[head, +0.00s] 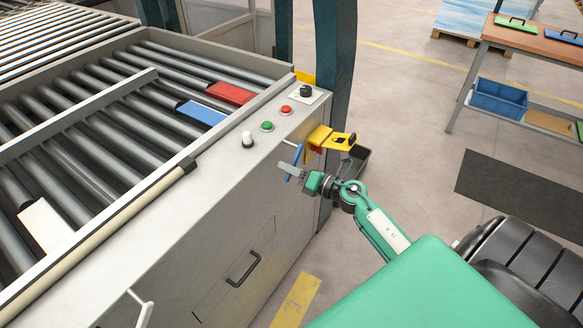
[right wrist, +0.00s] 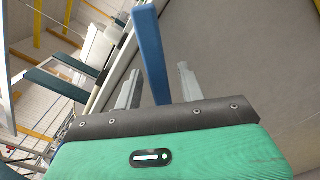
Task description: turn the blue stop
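The blue stop (head: 294,163), a narrow blue bar, stands out at the front side of the machine, below the green button. My right gripper (head: 290,168) is at it, its fingers on either side of the bar. In the right wrist view the blue stop (right wrist: 150,50) runs up between the two grey fingers (right wrist: 160,88). Gaps show between the bar and both fingers, so the gripper looks open around it, not shut on it. Where the stop joins the machine is not clear. My left gripper is not in view.
A yellow bracket (head: 331,139) with a red part sits just right of the stop, near a dark post (head: 336,80). Green (head: 267,126) and red (head: 286,109) buttons are on the machine's edge above. Blue (head: 202,113) and red (head: 231,93) plates lie by the rollers.

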